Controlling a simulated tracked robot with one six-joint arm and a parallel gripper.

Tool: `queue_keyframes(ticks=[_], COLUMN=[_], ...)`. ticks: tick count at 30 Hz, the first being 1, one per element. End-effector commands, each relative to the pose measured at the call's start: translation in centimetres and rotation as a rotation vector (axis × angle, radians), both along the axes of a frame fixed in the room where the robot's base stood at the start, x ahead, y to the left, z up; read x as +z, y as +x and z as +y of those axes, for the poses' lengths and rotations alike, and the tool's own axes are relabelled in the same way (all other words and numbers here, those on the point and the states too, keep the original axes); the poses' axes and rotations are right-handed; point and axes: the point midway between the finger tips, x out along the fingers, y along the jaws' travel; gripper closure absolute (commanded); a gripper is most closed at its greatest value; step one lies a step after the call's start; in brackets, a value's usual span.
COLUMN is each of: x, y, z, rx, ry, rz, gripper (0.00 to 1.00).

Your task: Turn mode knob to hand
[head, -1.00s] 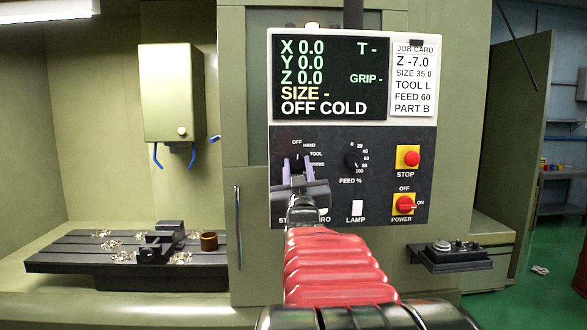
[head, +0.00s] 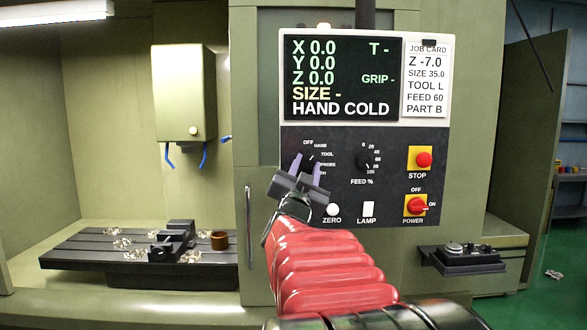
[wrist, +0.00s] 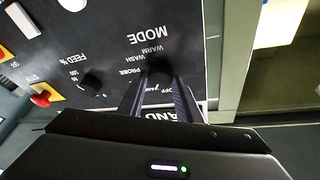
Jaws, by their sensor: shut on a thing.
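The mode knob (wrist: 158,84) is a small dark dial on the black control panel (head: 345,205), mostly hidden by my fingers in the head view. My gripper (head: 309,163) is shut on the knob, one purple-grey finger on each side; it also shows in the wrist view (wrist: 158,76). In the head view the fingers are tilted clockwise from upright, leaning toward the HAND label (head: 320,146). The screen (head: 340,79) above reads HAND COLD.
The feed dial (head: 363,160), red stop button (head: 424,160), red power switch (head: 416,205), white zero button (head: 333,210) and lamp switch (head: 368,209) share the panel. A job card (head: 427,76) is beside the screen. A vise (head: 172,241) stands on the machine table at left.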

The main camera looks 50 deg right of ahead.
Motion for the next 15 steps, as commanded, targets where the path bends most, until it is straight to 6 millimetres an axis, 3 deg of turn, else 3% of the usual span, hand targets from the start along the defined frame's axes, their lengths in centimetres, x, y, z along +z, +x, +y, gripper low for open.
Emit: queue_keyframes(ticks=[11, 12, 15], x=[-0.28, -0.27, -0.2], y=[0.06, 0.06, 0.05], z=[0.01, 0.01, 0.01], rx=[0.001, 0.001, 0.001], ry=[0.009, 0.009, 0.007], rz=[-0.002, -0.002, -0.003], gripper=[0.91, 0.67, 0.6])
